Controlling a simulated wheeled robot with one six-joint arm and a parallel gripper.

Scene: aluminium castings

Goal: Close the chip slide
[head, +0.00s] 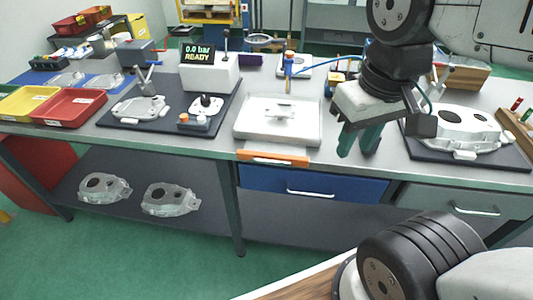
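An orange-fronted piece with a pale handle strip, which looks like the chip slide (272,158), sits at the front edge of the bench, just below the white tray-like fixture (250,128). Its front stands out at the bench edge; how far it is pulled out I cannot tell. My gripper (359,143) hangs to the right of the slide, pointing down near the front edge of the bench. Its two green fingers are apart with nothing visible between them. It does not touch the slide.
Below the bench edge is a blue drawer (310,187) with a silver handle, and a grey drawer (470,203) to its right. A casting on a dark mat (421,152) lies right of my gripper. A dark board (117,121) with fixtures is at left.

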